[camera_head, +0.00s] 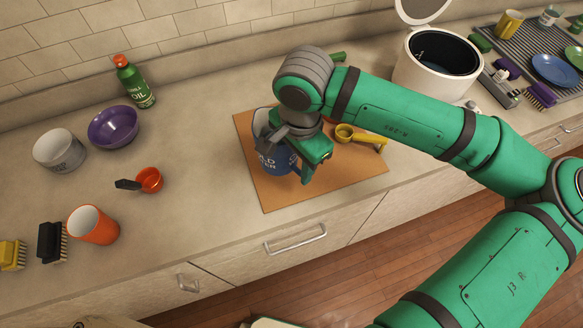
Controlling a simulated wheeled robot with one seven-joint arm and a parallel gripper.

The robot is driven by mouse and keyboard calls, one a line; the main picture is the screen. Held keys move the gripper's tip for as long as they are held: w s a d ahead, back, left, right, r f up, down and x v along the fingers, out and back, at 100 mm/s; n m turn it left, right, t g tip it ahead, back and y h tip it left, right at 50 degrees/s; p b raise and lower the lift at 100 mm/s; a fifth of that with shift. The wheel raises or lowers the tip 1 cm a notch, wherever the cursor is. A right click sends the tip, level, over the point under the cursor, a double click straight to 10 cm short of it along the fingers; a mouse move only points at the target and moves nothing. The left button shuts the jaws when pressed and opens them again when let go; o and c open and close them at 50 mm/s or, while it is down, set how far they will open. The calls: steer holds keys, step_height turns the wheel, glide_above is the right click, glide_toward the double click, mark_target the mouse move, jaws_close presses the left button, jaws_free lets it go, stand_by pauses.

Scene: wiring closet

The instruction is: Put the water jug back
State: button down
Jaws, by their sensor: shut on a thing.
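The water jug (272,160) is dark blue with white lettering that reads in part "OLD" and "TER". It stands upright on, or just above, an orange-brown mat (285,196) on the counter; I cannot tell whether it touches. My gripper (306,168) is at the jug's right side and is shut on it. My wrist and gripper hide the jug's top right part and the grip itself.
A yellow scoop (362,138) lies on the mat right of the jug. A rice cooker (408,75) stands open at the back right. An orange cup (92,226), purple bowl (113,127) and oil bottle (134,84) stand left.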

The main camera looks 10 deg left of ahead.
mark_target(292, 165)
steer(key=shift+w+a+f, duration=0.35)
steer(key=shift+a+f, duration=0.05)
steer(key=shift+f, duration=0.2)
steer(key=shift+w+a+f, duration=0.3)
steer(key=shift+a+f, duration=0.05)
steer(key=shift+f, duration=0.25)
steer(key=shift+w+f, duration=0.15)
steer(key=shift+f, duration=1.5)
steer(key=shift+f, duration=0.1)
steer(key=c, duration=1)
jaws_free()
steer(key=shift+c, duration=0.2)
